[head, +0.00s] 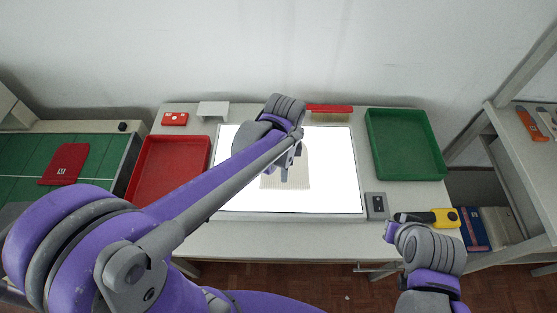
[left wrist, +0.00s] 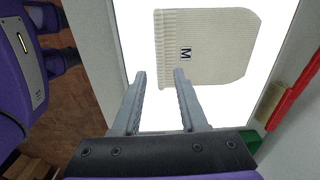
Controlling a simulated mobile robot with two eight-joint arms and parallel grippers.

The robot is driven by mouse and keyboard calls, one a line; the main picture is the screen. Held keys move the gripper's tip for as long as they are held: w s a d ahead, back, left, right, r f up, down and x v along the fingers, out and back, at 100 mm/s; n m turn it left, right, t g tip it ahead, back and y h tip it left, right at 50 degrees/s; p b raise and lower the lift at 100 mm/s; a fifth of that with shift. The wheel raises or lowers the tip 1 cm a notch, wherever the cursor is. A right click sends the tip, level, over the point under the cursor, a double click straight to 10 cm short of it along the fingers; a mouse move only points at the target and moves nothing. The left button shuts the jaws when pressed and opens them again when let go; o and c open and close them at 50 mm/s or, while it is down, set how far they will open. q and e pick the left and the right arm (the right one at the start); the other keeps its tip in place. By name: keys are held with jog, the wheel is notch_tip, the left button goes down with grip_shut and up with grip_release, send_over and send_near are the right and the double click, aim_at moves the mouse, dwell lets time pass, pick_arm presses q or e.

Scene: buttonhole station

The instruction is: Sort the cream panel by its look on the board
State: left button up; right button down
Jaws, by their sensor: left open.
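The cream panel (head: 300,177) lies on the bright lit board (head: 335,185), partly hidden by my left arm in the head view. In the left wrist view the panel (left wrist: 215,62) shows a ribbed band along one edge, rounded corners at the other end and a dark letter M. My left gripper (head: 284,174) is over the panel in the head view. In the left wrist view its two fingers (left wrist: 159,73) are apart and empty, tips near the ribbed edge. My right gripper (head: 390,232) is at the table's front right; its jaws are not clear.
A red tray (head: 170,168) stands left of the board and a green tray (head: 405,145) right of it. Behind are a red box (head: 175,118), a white stand (head: 213,109) and a red brush (head: 330,108). A switch box (head: 377,206) and a yellow-black tool (head: 444,217) lie front right.

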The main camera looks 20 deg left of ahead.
aim_at(285, 187)
pick_arm(q)
jog(key=f+b, duration=0.1)
jog(key=f, duration=0.1)
jog(key=f+b, duration=0.1)
jog(key=f, duration=0.1)
jog(key=f+b, duration=0.1)
jog(key=f, duration=0.2)
jog(key=shift+d, duration=0.25)
pick_arm(e)
jog(key=s+f, duration=0.2)
jog(key=f, duration=0.1)
jog(key=s+f, duration=0.1)
jog(key=shift+d+f, duration=0.1)
jog(key=shift+f, duration=0.05)
pick_arm(q)
jog(key=shift+w, duration=0.15)
pick_arm(e)
jog(key=shift+w, duration=0.15)
